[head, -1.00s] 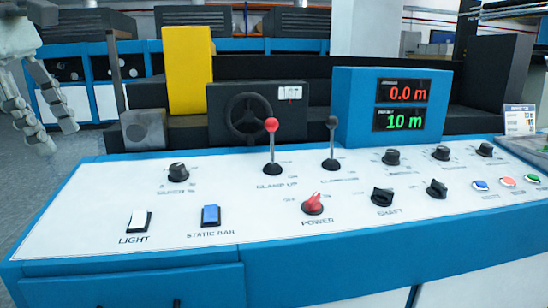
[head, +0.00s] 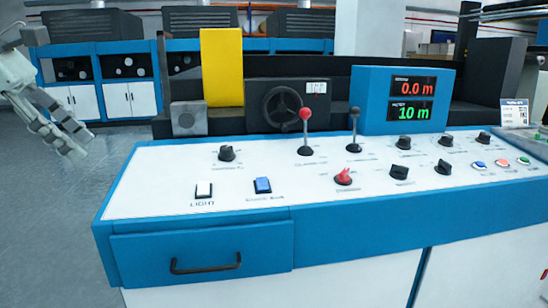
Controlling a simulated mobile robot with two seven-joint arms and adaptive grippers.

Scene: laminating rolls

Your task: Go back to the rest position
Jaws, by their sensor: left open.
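My left gripper (head: 78,146) is at the left of the head view, open and empty. It hangs over the grey floor, left of the control console (head: 165,203) and apart from it. My right gripper is not in view. The console has a white sloping panel with a red-knobbed lever (head: 306,117), a black-knobbed lever (head: 354,115) and a red power knob (head: 344,177).
A blue display box (head: 371,92) reads 0.0 m and 10 m. A yellow block (head: 222,67) and a black handwheel (head: 282,107) stand behind the panel. A blue drawer (head: 200,250) fronts the console. Grey floor (head: 55,235) is clear at left.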

